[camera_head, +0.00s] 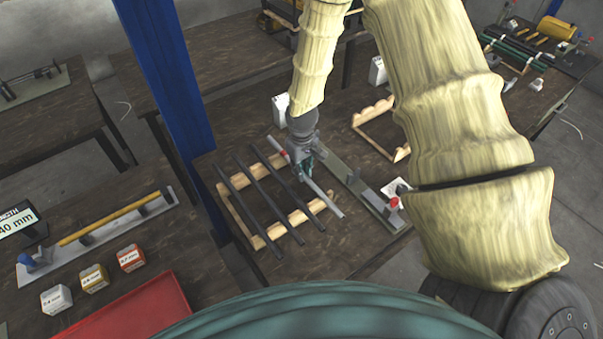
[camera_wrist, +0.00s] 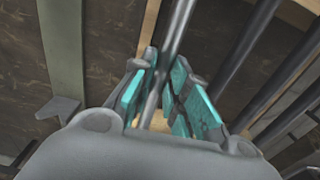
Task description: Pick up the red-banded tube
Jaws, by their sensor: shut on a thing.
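The red-banded tube (camera_head: 325,199) is a silver-grey rod lying slantwise at the right end of the wooden rack (camera_head: 258,241). In the wrist view the tube (camera_wrist: 178,32) runs between the teal-padded fingers of my gripper (camera_wrist: 160,98). The red band does not show there. I cannot tell whether the tube still touches the rack.
Several dark tubes (camera_head: 262,207) lie across the rack to the left. A long metal fixture (camera_head: 350,180) with a red knob stands close on the right. An empty wooden rack (camera_head: 374,143) lies beyond it. A blue post (camera_head: 172,80) rises on the left.

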